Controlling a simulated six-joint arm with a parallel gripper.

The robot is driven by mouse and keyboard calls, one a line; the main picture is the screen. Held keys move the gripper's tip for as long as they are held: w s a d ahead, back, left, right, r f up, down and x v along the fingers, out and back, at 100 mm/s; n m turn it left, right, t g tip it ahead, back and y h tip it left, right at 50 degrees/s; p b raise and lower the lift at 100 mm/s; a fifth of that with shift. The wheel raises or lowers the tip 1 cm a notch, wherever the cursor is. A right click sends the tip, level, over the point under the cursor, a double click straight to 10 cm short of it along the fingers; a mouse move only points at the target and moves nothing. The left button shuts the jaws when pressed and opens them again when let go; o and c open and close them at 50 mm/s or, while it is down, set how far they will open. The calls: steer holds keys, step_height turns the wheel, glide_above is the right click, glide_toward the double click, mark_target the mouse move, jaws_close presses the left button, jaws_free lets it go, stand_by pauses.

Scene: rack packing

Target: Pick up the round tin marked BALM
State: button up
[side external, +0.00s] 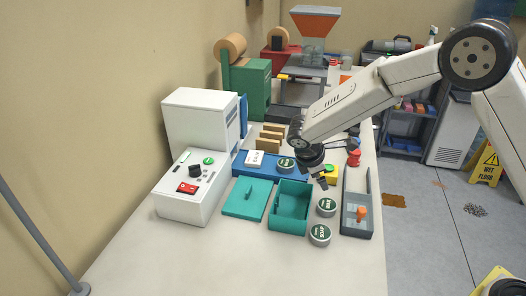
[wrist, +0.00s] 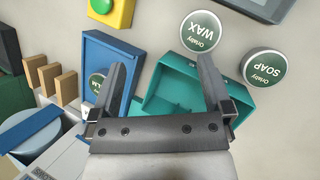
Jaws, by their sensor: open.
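A round tin with a dark green label (side external: 286,163) lies on the blue tray (side external: 240,170) in the side view. In the wrist view this tin (wrist: 95,82) is mostly hidden behind my left finger; the letters that show fit BALM. My gripper (side external: 320,180) is open and empty, above the table to the right of that tin. In the wrist view my gripper (wrist: 161,62) has its fingers wide apart over the edges of the blue and teal trays. Two other tins are marked WAX (wrist: 200,32) and SOAP (wrist: 263,67).
The open teal box (side external: 290,218) stands in front of the blue tray, with a teal lid (side external: 245,198) to its left. A yellow block with a green button (wrist: 112,10) is near the tray. A white control box (side external: 190,190) stands at left. The front table is clear.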

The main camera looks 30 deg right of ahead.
steer(key=w+a+f+n+t+h, duration=0.1)
steer(key=w+a+f+n+h, duration=0.2)
steer(key=w, duration=0.4)
steer(key=n+t+h, duration=0.2)
steer(key=n+h, duration=0.1)
steer(key=n, duration=0.2)
glide_toward(285, 163)
steer(key=shift+s+d+f, duration=0.15)
steer(key=shift+d+f, duration=0.25)
steer(key=shift+d, duration=0.2)
steer(key=shift+s+d+f, duration=0.1)
steer(key=shift+d+f, duration=0.25)
steer(key=shift+d, duration=0.3)
steer(key=shift+w+a+n+t+h, duration=0.3)
steer(key=shift+w+a+t+h, duration=0.15)
steer(key=shift+a, duration=0.25)
steer(key=shift+w+f, duration=0.1)
steer(key=shift+x, duration=1.3)
steer(key=shift+d, duration=0.1)
steer(key=shift+s+x, duration=0.1)
steer(key=shift+x, duration=1.15)
steer(key=shift+s+x, duration=0.15)
steer(key=shift+x, duration=1.1)
steer(key=shift+d, duration=0.1)
